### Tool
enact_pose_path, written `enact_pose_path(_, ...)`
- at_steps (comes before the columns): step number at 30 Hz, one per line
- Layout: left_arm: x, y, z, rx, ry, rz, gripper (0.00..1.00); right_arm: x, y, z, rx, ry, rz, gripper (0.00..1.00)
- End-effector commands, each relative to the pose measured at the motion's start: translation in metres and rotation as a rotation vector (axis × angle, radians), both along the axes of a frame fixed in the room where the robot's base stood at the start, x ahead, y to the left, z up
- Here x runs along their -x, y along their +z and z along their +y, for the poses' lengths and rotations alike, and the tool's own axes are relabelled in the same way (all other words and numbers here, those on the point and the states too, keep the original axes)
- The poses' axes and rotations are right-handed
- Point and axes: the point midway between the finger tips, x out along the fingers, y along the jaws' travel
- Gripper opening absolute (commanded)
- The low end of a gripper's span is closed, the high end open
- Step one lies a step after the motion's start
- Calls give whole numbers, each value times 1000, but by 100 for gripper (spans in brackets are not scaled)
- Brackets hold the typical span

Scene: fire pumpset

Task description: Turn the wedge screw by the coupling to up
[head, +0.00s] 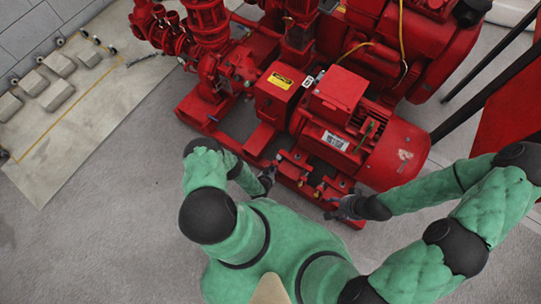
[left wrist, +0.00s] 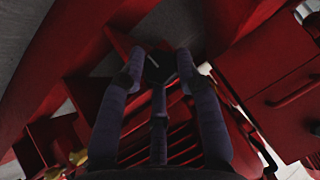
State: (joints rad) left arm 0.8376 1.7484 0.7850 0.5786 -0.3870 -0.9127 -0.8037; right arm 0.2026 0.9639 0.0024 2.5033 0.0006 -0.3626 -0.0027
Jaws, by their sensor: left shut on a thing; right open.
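My left gripper (head: 268,176) is at the near edge of the red pump base, below the coupling guard (head: 283,88) with its yellow label. In the left wrist view its fingers (left wrist: 161,66) are closed around a small dark block, which I take to be the wedge screw (left wrist: 160,68). The fingers hide most of it, so its direction cannot be told. In the head view the screw is hidden by the gripper. My right gripper (head: 338,207) is open beside the near right end of the base, below the red motor (head: 385,145).
Brass-coloured fittings (head: 319,190) sit on the base between my grippers; some show at lower left in the left wrist view (left wrist: 78,157). Red pipework (head: 208,25) stands at the back left. A pale slab (head: 45,150) with grey blocks lies far left. Grey floor (head: 110,215) is clear.

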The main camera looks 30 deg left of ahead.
Motion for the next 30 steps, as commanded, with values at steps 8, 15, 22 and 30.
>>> enact_pose_path(8, 7, -4, 1, 2, 16, 15, 1, 0, -1, 0, 0, 0, 0, 55)
enact_pose_path(15, 6, -4, 1, 2, 16, 14, 55, 0, 0, 0, 0, 0, 0, 55)
enact_pose_path(22, 4, -2, 1, -1, 11, 8, 55, 0, 0, 0, 0, 0, 0, 55)
enact_pose_path(30, 2, -1, 4, 76, 10, 12, 55, 0, 1, 0, 0, 0, 0, 55)
